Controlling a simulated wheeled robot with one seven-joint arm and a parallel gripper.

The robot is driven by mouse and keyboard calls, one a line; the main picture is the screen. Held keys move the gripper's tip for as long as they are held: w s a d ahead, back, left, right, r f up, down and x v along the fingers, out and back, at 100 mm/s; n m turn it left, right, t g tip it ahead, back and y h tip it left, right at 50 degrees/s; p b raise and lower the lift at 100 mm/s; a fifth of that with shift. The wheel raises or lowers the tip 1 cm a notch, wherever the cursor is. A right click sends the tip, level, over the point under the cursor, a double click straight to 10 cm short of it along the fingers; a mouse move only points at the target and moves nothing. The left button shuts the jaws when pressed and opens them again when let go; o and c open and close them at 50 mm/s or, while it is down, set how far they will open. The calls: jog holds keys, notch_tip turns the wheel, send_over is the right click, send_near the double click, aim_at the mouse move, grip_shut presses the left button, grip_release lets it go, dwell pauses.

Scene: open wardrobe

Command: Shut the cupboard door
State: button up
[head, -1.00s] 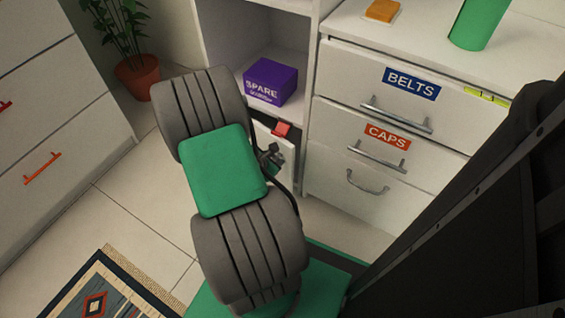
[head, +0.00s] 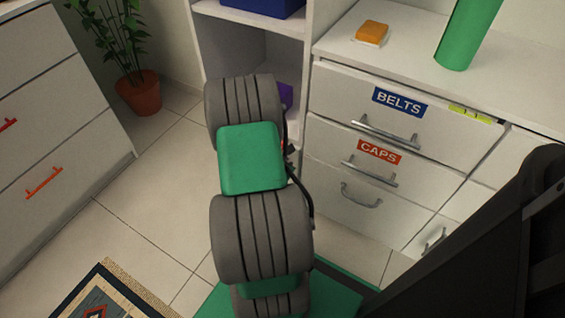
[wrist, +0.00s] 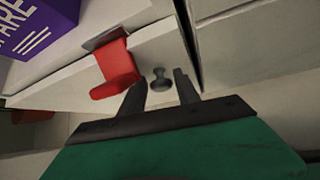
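The white cupboard door (wrist: 70,88) fills the middle of the wrist view. A small grey knob (wrist: 160,77) is on its face near the right edge. A red hook-like piece (wrist: 117,70) sits over the door's top edge, left of the knob. My gripper (wrist: 161,80) is open, with its two dark fingers apart and the knob showing between their tips. I cannot tell whether the fingers touch the knob or how far the door stands from its frame. In the head view my arm hides the door and most of the gripper.
A purple box (wrist: 40,22) is on the shelf above the door. Drawers labelled BELTS (head: 399,102) and CAPS (head: 379,152) stand to the right. A potted plant (head: 138,93), another drawer unit (head: 50,100) and a rug (head: 100,295) are left. Tiled floor between is clear.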

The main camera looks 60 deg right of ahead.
jog(key=shift+o, duration=0.4)
jog(key=p+v, duration=0.3)
jog(key=v, duration=0.4)
jog(key=shift+a+r+p, duration=0.2)
jog(key=shift+a+p, duration=0.15)
jog(key=shift+p, duration=0.05)
jog(key=shift+r, duration=0.1)
